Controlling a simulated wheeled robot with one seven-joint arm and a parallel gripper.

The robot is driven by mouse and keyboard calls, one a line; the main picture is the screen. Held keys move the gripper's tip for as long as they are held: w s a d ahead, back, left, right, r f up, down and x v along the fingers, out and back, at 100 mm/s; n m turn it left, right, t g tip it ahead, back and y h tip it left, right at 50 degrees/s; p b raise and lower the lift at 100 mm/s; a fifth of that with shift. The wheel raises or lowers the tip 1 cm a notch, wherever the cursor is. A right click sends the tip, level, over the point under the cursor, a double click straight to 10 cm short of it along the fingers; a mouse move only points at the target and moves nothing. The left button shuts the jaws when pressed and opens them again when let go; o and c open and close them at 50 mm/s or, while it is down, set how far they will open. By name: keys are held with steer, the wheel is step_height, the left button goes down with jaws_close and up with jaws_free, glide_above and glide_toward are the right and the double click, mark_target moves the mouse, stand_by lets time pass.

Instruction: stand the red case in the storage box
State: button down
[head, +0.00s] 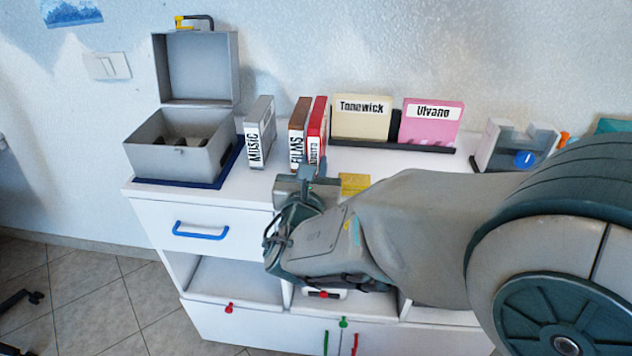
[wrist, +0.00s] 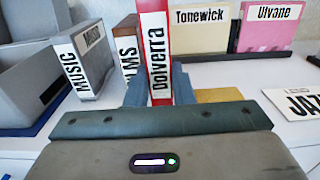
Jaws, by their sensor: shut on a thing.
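The red case (head: 317,122) stands upright beside a brown FILMS case (head: 299,130); its white spine label reads "Dolverra" in the wrist view (wrist: 157,22). My gripper (head: 315,172) is shut on the lower part of the red case, with a blue-grey finger on each side of it in the wrist view (wrist: 158,84). I cannot tell whether the case's bottom touches the white top. The grey storage box (head: 185,165) stands at the left with its lid (head: 198,68) raised. Its inside is partly visible and shadowed.
A grey MUSIC case (head: 260,130) stands between the box and the FILMS case. Behind are the cream Tonewick (head: 362,118) and pink Ulvane (head: 430,123) cases in a dark rack. A grey holder (head: 495,148) is at the right. A JAZZ label card (wrist: 300,101) lies nearby.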

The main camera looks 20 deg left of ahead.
steer(key=shift+f+b, duration=0.5)
steer(key=shift+f, duration=1.5)
steer(key=shift+f, duration=0.1)
steer(key=c, duration=1.3)
jaws_free()
steer(key=shift+o, duration=0.2)
